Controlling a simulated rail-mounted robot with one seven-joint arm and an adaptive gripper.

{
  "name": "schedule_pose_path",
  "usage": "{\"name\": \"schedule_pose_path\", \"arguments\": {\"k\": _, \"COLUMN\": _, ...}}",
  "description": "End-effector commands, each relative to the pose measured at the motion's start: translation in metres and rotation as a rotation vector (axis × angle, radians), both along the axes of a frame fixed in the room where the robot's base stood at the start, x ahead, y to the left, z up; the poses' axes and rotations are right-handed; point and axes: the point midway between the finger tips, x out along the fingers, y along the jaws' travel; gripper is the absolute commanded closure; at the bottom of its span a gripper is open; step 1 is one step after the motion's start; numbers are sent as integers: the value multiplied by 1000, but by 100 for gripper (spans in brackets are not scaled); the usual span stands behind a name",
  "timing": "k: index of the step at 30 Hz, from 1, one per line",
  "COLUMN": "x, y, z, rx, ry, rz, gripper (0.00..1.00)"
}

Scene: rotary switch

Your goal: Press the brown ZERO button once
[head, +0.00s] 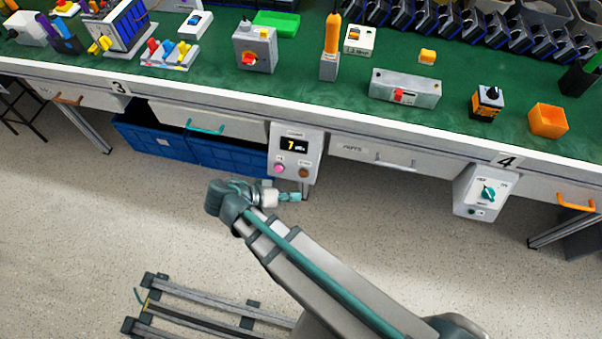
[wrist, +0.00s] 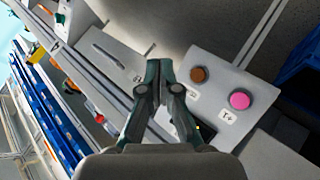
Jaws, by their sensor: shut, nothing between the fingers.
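The brown button (head: 303,173) is on the lower right of a light grey panel box (head: 310,150) at the bench front. A pink button (head: 279,168) is to its left, and a small display (head: 294,145) reading 7 with a unit is above. In the wrist view the brown button (wrist: 199,74) and pink button (wrist: 239,99) show on the tilted panel (wrist: 215,70). My gripper (head: 298,197) is shut and empty, just below the panel in the head view. In the wrist view its fingertips (wrist: 159,66) are beside the brown button, apart from it in the picture; depth is unclear.
A grey drawer (head: 380,155) is right of the panel. Blue crates (head: 225,152) stand under the bench to its left. Another box with a green rotary knob (head: 488,193) hangs further right. The floor before the bench is mostly open.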

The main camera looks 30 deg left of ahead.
Motion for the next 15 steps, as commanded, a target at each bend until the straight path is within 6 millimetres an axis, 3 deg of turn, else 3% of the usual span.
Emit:
{"name": "schedule_pose_path", "arguments": {"k": 8, "x": 3, "y": 1, "z": -2, "rx": -1, "ry": 1, "rz": 0, "gripper": 100}}
{"name": "schedule_pose_path", "arguments": {"k": 15, "x": 21, "y": 7, "z": -14, "rx": 0, "ry": 2, "rz": -1, "gripper": 100}}
